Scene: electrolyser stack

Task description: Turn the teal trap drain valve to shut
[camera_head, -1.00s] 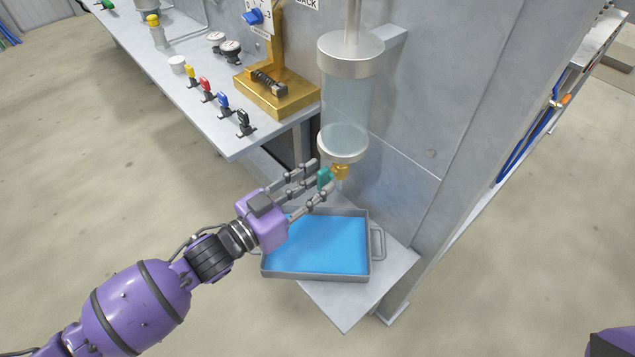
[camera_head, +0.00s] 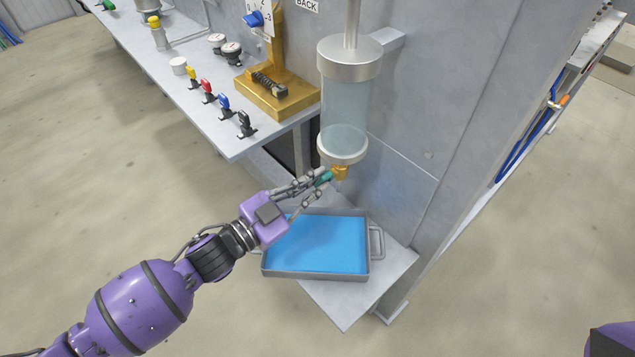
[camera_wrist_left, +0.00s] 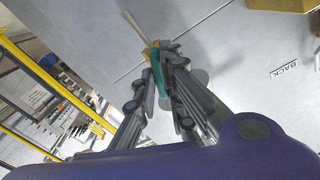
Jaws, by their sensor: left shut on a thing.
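The teal trap drain valve handle (camera_head: 323,178) sits beside the brass valve body (camera_head: 341,173) under the clear trap cylinder (camera_head: 345,104). My left gripper (camera_head: 318,183) is shut on the teal handle, with its fingers on either side of it. In the left wrist view the teal handle (camera_wrist_left: 158,75) shows between the fingers, with the brass body beyond it. The fingers hide part of the handle. Of my right arm, only a purple part shows at the lower right of the head view; its gripper is out of view.
A grey tray (camera_head: 318,276) with a blue inside stands on the lower shelf below the valve. The metal wall (camera_head: 410,180) is close behind it. A bench (camera_head: 215,125) with a brass block (camera_head: 278,98) and several coloured small valves lies to the upper left.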

